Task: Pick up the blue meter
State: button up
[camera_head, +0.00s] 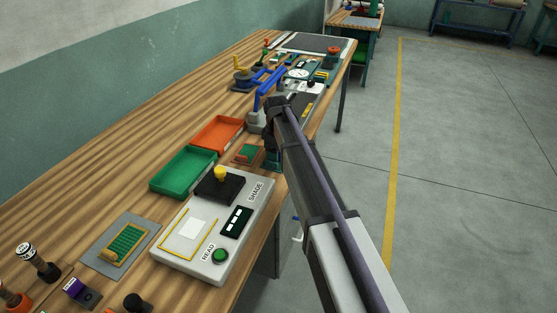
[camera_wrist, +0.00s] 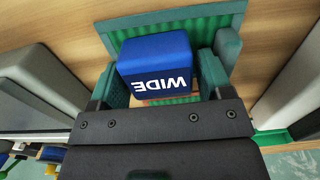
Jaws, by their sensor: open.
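A blue block (camera_wrist: 157,58) with white lettering "WIDE", upside down in the picture, shows in the wrist view; it is the blue meter as far as I can tell. My gripper (camera_wrist: 163,84) is open, with one teal finger pad on each side of the block. I cannot tell whether the pads touch it. Behind the block is a teal-edged frame with a green ribbed face (camera_wrist: 178,22). In the head view my gripper (camera_head: 272,157) is low at the bench's right edge, and the block is hidden there.
The wooden bench holds a green tray (camera_head: 160,186), an orange tray (camera_head: 210,148) and a pale control panel (camera_head: 212,278) near my arm. A blue bracket (camera_head: 256,100) stands just beyond the gripper. The bench's left strip is clear.

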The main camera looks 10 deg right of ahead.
jog(key=shift+r, duration=0.1)
jog(key=c, duration=0.8)
